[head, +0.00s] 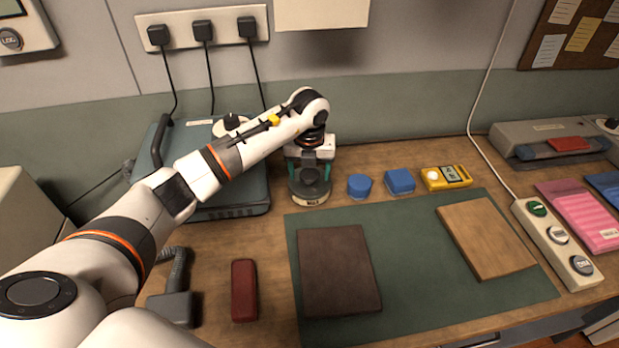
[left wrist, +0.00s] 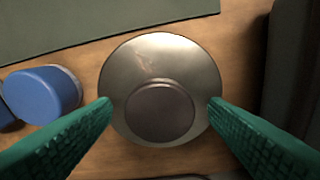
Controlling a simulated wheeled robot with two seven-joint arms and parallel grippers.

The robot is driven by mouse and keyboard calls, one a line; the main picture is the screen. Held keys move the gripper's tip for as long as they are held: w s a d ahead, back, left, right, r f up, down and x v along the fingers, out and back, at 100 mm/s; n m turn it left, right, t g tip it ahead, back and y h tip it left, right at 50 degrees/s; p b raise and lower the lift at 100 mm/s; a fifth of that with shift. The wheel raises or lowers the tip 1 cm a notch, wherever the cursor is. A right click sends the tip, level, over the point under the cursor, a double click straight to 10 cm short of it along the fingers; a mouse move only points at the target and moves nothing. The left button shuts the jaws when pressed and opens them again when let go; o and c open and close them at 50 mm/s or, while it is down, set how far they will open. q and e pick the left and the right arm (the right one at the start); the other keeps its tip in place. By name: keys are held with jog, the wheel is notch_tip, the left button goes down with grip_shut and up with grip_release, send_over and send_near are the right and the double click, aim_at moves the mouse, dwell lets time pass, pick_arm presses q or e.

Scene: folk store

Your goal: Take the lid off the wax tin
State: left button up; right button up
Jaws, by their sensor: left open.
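The wax tin (head: 310,200) stands on the wooden bench, a low round tin with a pale label band. Its upper part is mostly hidden under my gripper in the head view. In the left wrist view its round metal lid (left wrist: 160,60) has a darker round knob (left wrist: 160,111) on it. My left gripper (head: 310,172) points down over the tin, with its green fingers open. In the left wrist view the fingertips (left wrist: 160,108) lie on either side of the lid; I cannot tell whether they touch it. My right gripper is not in view.
A blue round-lidded pot (head: 360,186), a blue square-lidded box (head: 399,180) and a yellow meter (head: 447,177) stand right of the tin. A teal case (head: 235,195) is close on its left. A green mat (head: 420,285) with brown boards lies in front.

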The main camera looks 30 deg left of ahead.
pick_arm(q)
jog(key=shift+f, duration=0.2)
jog(key=c, duration=1)
